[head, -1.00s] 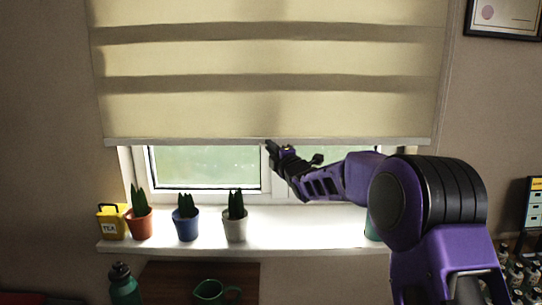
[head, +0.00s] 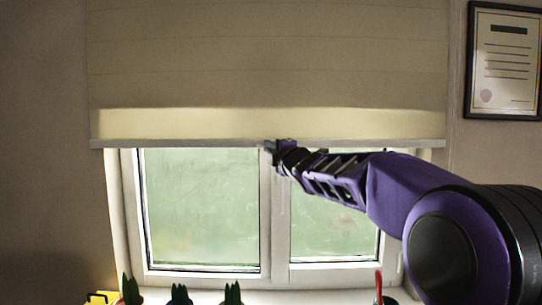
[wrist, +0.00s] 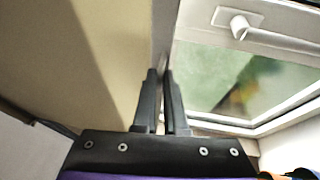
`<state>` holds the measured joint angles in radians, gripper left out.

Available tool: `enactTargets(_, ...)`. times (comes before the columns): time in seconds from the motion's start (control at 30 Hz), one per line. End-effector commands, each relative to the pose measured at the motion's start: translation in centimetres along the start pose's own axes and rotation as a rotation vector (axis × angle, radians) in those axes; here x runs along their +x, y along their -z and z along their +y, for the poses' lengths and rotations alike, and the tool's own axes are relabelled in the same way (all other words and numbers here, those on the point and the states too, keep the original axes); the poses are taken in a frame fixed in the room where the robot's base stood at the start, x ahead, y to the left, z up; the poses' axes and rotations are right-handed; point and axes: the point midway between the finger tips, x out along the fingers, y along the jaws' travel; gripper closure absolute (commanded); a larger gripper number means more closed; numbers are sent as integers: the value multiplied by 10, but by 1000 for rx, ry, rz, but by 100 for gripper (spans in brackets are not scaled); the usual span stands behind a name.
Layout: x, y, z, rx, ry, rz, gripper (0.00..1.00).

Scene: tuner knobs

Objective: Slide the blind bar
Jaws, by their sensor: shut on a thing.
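The blind bar (head: 190,144) is the pale strip along the bottom edge of the cream window blind (head: 250,60). It lies level across the upper part of the window. My gripper (head: 272,150) is at the middle of the bar, shut on it. In the wrist view the two dark fingers (wrist: 160,88) are close together on the bar (wrist: 163,40), with the blind fabric (wrist: 110,50) to the left. The exact contact at the fingertips is partly hidden by the fingers.
The window (head: 200,210) shows below the bar, with a white handle (wrist: 240,24) near my gripper in the wrist view. Several potted plants (head: 180,294) stand low on the sill. A framed certificate (head: 505,62) hangs on the right wall.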

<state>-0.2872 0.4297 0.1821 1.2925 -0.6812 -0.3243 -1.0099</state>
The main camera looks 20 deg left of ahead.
Motion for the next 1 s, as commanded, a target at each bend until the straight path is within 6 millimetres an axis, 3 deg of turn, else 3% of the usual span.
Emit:
enactTargets(0.1, 1, 4, 10, 1, -6, 8, 100)
enactTargets(0.47, 1, 5, 10, 1, -6, 8, 100)
enactTargets(0.5, 1, 5, 10, 1, -6, 9, 89)
enactTargets(0.67, 1, 3, 9, 1, -4, 6, 60)
enactTargets(1.0, 1, 1, 8, 0, -1, 2, 60)
